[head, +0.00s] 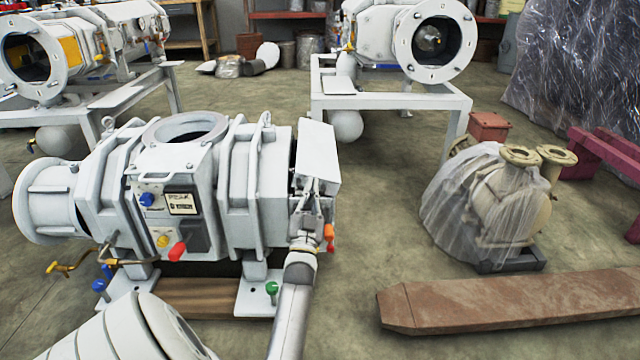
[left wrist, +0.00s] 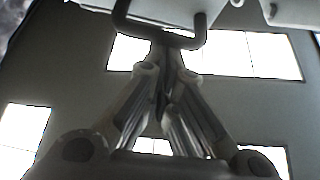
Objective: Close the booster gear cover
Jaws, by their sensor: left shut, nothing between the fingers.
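The white booster (head: 200,185) stands at left centre in the head view, with a round opening on top and a small control panel on its front. Its gear cover (head: 318,155), a flat white plate, is at the booster's right end, tilted, with a dark gap between it and the body. My left gripper (head: 303,188) is just below the cover. In the left wrist view its fingers (left wrist: 165,55) are shut together, with nothing held. Their tips overlap a dark U-shaped handle (left wrist: 160,38); I cannot tell whether they touch it. My right gripper is not in view.
A plastic-wrapped pump (head: 495,205) and a brown beam (head: 500,302) lie to the right. More white machines on frames (head: 385,98) stand behind. The floor between booster and pump is clear.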

